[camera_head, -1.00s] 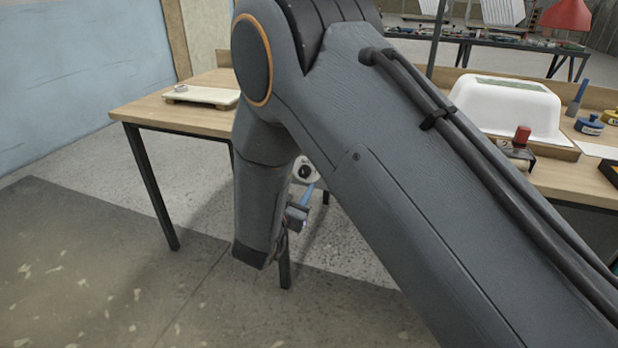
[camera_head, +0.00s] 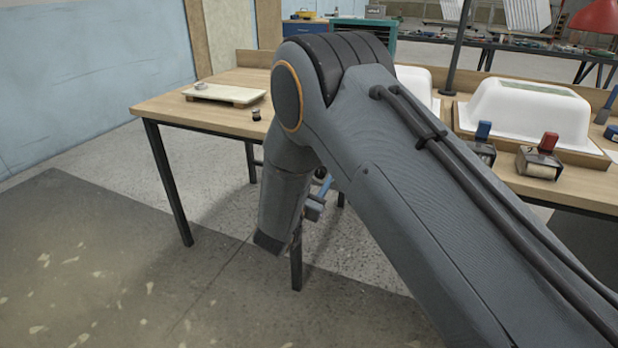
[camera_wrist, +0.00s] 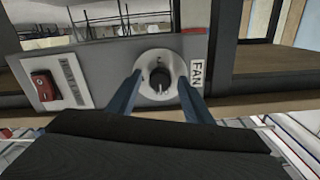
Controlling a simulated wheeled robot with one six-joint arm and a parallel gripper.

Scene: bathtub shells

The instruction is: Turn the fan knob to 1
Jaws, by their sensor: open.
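The fan knob (camera_wrist: 160,80) is dark and sits in a round light-grey dial on a grey panel in the wrist view. A white label (camera_wrist: 196,73) reading FAN is to its right. My gripper (camera_wrist: 163,82) is open, with one blue finger on each side of the dial in the picture. I cannot tell whether the fingers touch the knob. The dial's numbers are too small to read. In the head view my arm hides the panel and most of the gripper.
A red switch (camera_wrist: 44,86) on a plate is left of the dial. Open floor lies at the left.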

